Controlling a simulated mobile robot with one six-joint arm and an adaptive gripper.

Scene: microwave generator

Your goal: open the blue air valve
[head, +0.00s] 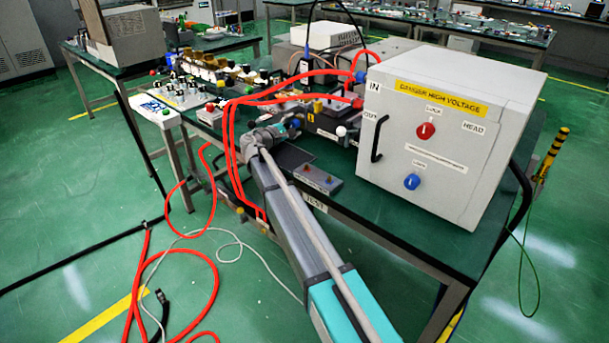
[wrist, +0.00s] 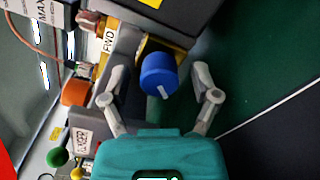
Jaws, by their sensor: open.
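A blue round knob with a white mark (wrist: 158,75) shows in the wrist view, in front of a yellow bracket. My gripper (wrist: 160,69) is open, with one grey finger on each side of the knob and a gap on both sides. I cannot tell how far the fingers reach past it in depth. In the head view my gripper (head: 290,127) is over the bench, left of the white cabinet. I cannot make out this knob there. Another blue knob (head: 412,182) is on the cabinet's front, well away from my gripper.
The white high-voltage cabinet (head: 446,135) also carries a red knob (head: 425,131) and a black handle (head: 378,138). Red hoses (head: 229,130) loop close to my arm. A grey box with small knobs (head: 307,180) sits near the bench edge. An orange knob (wrist: 76,92) is left of my fingers.

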